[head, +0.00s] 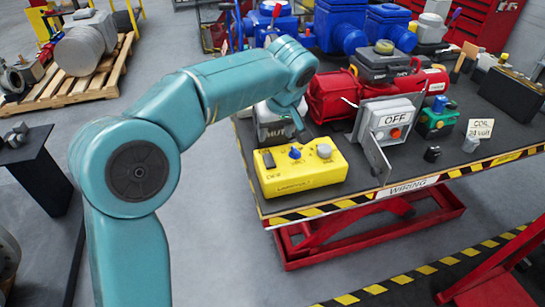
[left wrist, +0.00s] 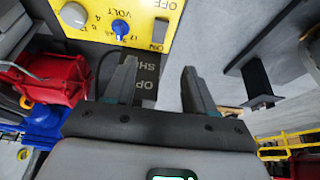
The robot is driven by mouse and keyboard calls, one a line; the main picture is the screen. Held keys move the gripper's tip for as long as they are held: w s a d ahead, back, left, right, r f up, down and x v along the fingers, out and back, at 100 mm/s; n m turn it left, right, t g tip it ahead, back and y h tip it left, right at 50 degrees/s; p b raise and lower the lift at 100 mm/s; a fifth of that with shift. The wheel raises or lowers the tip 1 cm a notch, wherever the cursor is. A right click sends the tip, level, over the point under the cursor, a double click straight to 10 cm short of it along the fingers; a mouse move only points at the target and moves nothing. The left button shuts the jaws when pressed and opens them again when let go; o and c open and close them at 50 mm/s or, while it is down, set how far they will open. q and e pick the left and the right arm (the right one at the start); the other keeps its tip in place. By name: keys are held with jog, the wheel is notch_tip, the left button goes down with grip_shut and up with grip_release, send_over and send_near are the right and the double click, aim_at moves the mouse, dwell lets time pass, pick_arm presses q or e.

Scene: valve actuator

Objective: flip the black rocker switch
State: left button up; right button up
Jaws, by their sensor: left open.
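The black rocker switch (head: 268,159) sits at the left end of the yellow box (head: 311,178), above an OFF marking. In the left wrist view the rocker switch (left wrist: 160,30) lies between the OFF and ON markings near the top. My right gripper is not in view.
A grey plate marked SHUT (head: 276,133) stands close behind the yellow box. A red actuator (head: 330,97) and a grey OFF box (head: 387,117) with a lever stand to the right. The table's front edge (head: 345,204) has hazard tape.

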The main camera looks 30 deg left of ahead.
aim_at(269, 160)
pick_arm(q)
jog(key=x, duration=1.4)
jog(key=shift+s+d+f, duration=0.1)
jog(key=shift+d+f, duration=0.05)
